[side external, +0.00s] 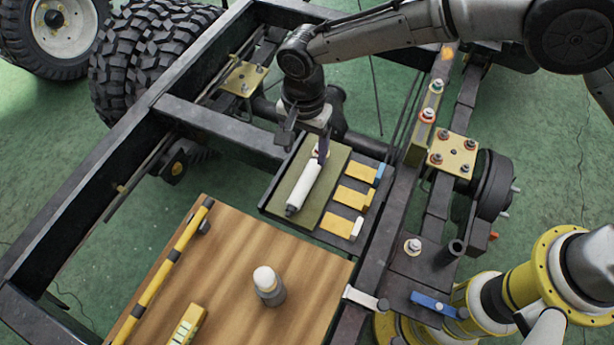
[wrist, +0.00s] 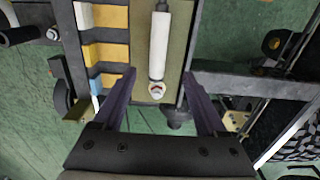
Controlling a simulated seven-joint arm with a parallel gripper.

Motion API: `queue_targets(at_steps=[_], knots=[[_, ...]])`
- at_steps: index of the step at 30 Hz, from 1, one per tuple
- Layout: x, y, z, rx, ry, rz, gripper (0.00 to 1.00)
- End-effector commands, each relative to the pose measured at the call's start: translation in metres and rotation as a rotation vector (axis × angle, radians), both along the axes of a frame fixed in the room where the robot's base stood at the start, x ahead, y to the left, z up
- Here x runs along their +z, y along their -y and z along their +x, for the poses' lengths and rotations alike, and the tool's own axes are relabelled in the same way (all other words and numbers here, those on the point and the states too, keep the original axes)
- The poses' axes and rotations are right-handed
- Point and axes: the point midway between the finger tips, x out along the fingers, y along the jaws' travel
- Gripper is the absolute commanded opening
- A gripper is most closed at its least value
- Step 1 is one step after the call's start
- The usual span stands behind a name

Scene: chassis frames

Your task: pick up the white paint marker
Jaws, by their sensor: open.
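The white paint marker (side external: 304,186) lies on an olive-green mat in a dark tray, with its dark tip toward the lower left in the side view. My gripper (side external: 307,138) is open and empty over that end of the marker. In the wrist view the fingers of my gripper (wrist: 158,76) stand apart, one on each side of the marker's line. I cannot tell the height gap to the marker.
Yellow blocks (side external: 352,197) sit in slots right of the mat (side external: 327,189). A wooden board (side external: 230,262) holds a white-capped dark cylinder (side external: 268,286) and a yellow-black bar (side external: 163,270). Dark chassis rails (side external: 213,125) surround the tray. A yellow plate with bolts (side external: 452,152) stands to the right.

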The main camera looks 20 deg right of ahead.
Motion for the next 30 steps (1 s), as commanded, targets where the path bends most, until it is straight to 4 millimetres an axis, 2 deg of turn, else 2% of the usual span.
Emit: queue_targets(at_steps=[1,6,14,21,25,30], knots=[[-0.011,0.001,0.0,0.0,-0.002,-0.002,0.74],[-0.037,0.001,0.0,-0.001,-0.001,-0.001,0.74],[-0.054,0.002,0.0,-0.001,-0.001,-0.001,0.74],[-0.088,0.005,-0.001,-0.001,-0.001,-0.001,0.74],[-0.098,0.004,-0.001,-0.001,0.001,0.001,0.74],[-0.099,0.004,-0.001,-0.001,0.001,0.001,0.74]])
